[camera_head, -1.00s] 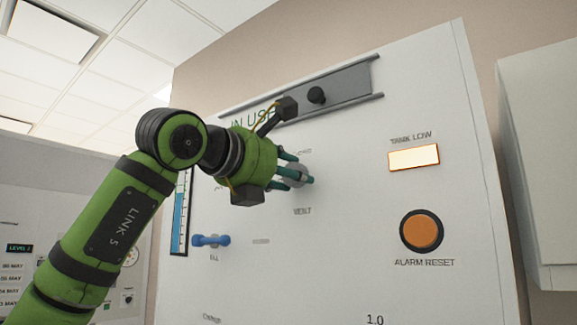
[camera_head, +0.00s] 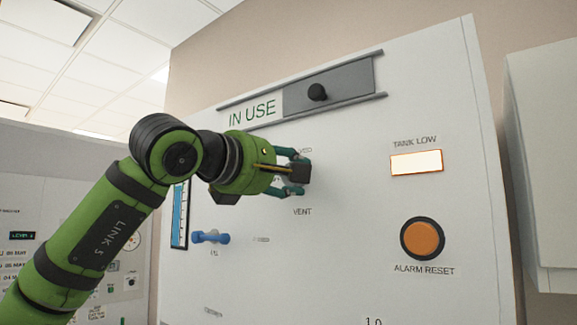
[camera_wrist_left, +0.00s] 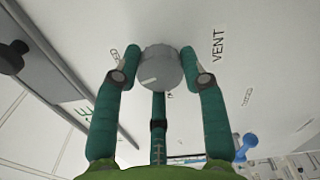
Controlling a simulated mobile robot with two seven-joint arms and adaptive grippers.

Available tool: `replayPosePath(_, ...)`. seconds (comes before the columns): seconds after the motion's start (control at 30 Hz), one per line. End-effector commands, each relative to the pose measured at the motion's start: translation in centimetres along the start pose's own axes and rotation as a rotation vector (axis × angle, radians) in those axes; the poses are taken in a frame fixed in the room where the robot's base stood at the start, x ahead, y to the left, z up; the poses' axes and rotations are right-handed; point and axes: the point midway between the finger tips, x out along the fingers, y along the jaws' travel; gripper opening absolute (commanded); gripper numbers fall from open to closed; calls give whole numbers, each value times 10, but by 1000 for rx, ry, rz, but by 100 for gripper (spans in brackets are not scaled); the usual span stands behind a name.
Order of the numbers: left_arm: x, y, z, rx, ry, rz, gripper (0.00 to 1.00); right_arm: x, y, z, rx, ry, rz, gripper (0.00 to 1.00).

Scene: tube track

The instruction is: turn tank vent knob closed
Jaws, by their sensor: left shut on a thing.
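The vent knob (camera_wrist_left: 160,68) is a round grey knob with a white pointer line, on the white panel beside the word VENT. In the left wrist view it sits between the fingers of my left gripper (camera_wrist_left: 161,66), which is shut on it. The pointer line lies toward the lower left of the knob's face there. In the head view my left gripper (camera_head: 298,172) is at the panel just above the VENT label (camera_head: 302,211), and its fingers mostly hide the knob. My right gripper is in neither view.
A blue handle (camera_head: 210,238) stands out from the panel at lower left, by a blue level gauge (camera_head: 180,213). A sliding plate with a black knob (camera_head: 317,92) is above. To the right are a lit TANK LOW lamp (camera_head: 416,162) and an orange ALARM RESET button (camera_head: 423,237).

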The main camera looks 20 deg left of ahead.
Motion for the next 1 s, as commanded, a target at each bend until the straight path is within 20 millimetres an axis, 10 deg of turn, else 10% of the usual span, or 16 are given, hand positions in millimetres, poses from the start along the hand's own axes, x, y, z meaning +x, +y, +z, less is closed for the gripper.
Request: replayPosePath(1.0, 1, -1, -2, 277, 5, -4, 10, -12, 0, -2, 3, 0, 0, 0)
